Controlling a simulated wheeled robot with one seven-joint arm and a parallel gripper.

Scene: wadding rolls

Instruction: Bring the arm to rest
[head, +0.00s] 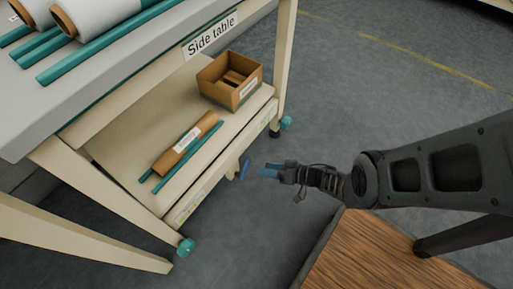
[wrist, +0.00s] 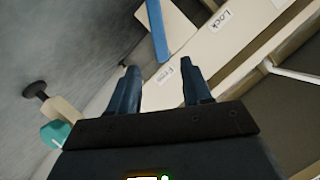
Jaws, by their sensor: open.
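My gripper (head: 268,170) is at the end of my arm, which reaches in from the right in the head view. In the wrist view its two dark fingers (wrist: 160,78) are spread with nothing between them. A blue lever (head: 244,168) on the front of a low cream trolley (head: 135,150) is just left of the fingertips in the head view. I see a gap between fingers and lever.
The side table (head: 110,88) stands over the trolley, with white rolls (head: 95,12) and teal rails on top. The trolley carries a brown roll (head: 187,145) and an open box (head: 231,80). A wood-topped surface (head: 375,260) lies below my arm. Grey floor is clear at upper right.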

